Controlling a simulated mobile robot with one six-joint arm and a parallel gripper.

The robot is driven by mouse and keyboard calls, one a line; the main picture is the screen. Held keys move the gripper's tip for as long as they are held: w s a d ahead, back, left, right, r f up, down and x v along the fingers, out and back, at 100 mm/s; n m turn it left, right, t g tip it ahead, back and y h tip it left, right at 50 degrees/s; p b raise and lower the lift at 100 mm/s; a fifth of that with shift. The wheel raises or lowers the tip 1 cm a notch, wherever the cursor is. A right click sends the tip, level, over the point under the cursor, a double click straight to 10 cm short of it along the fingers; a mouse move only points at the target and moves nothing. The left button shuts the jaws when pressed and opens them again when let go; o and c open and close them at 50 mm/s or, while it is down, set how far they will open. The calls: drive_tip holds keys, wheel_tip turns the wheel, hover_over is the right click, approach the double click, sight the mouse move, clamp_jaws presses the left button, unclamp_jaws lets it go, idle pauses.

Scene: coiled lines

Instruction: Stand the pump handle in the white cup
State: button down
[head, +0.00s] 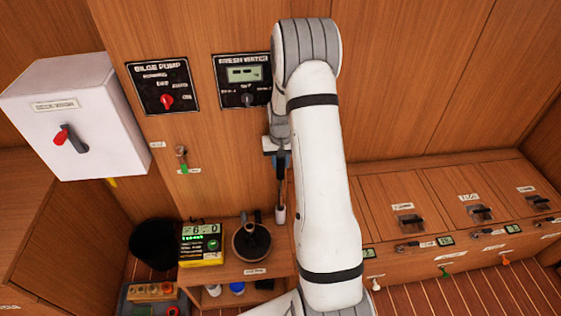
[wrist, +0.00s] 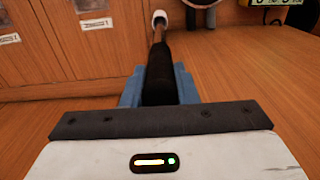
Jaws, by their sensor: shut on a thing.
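My gripper (head: 281,160) is shut on the pump handle (head: 281,185), which hangs roughly upright below it. In the wrist view, the gripper's blue fingers (wrist: 160,90) close around the handle's black grip (wrist: 160,70). A thin brown rod (wrist: 159,34) runs on from the grip. The white cup (head: 281,214) is a small narrow cup directly below the handle at the shelf's right end. It also shows in the wrist view (wrist: 159,16) at the rod's far end. The rod's tip meets the cup's mouth; how deep it sits inside is hidden.
A black round pump (head: 251,242) with a short upright stub stands left of the cup. A yellow meter (head: 201,244) stands further left. My arm hides the area right of the cup. A white deck-wash box (head: 75,115) juts out at upper left.

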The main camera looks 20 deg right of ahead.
drive_tip(key=c, duration=0.7)
unclamp_jaws()
drive_tip(key=shift+f, duration=0.1)
drive_tip(key=shift+o, duration=0.2)
drive_tip(key=shift+r+p, duration=1.85)
drive_tip(key=shift+r, duration=1.7)
